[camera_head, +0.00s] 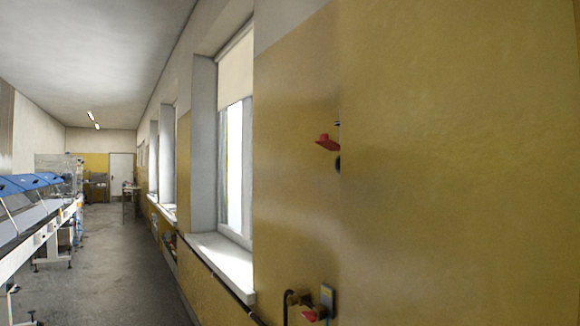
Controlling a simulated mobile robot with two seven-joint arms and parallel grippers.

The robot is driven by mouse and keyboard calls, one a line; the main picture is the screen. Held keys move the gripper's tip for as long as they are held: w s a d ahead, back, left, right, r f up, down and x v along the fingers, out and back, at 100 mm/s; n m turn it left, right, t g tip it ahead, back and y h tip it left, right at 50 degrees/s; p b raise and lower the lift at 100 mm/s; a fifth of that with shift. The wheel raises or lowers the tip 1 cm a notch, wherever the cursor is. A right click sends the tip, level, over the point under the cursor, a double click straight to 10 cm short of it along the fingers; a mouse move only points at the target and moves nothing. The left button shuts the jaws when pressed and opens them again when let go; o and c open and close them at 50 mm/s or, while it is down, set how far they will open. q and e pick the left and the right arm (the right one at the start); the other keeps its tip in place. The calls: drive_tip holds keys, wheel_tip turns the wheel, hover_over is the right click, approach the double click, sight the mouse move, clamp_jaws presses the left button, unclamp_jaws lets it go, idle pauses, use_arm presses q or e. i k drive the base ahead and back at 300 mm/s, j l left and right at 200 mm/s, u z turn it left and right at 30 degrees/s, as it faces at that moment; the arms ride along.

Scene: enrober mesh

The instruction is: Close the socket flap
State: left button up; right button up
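A red flap-like piece (328,143) sticks out to the left from the yellow wall, right of the near window. Small dark parts show just right of it, partly cut off by the wall surface, so I cannot tell whether it is the socket flap. Neither of my grippers is in view.
The yellow wall (440,170) fills the right side, close to me. A window with a white sill (222,262) is left of the red pieces. A dark pipe (215,275) runs low along the wall. Blue-topped machines (33,182) line the left; the grey floor (115,265) between is clear.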

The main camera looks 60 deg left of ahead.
sight(324, 143)
drive_tip(key=u, duration=1.05)
drive_tip(key=i+j, duration=0.1)
drive_tip(key=j, duration=0.5)
drive_tip(key=i+j, duration=0.1)
drive_tip(key=j, duration=0.45)
drive_tip(key=i+l+z, duration=0.35)
drive_tip(key=i+l, duration=0.1)
drive_tip(key=i, duration=0.05)
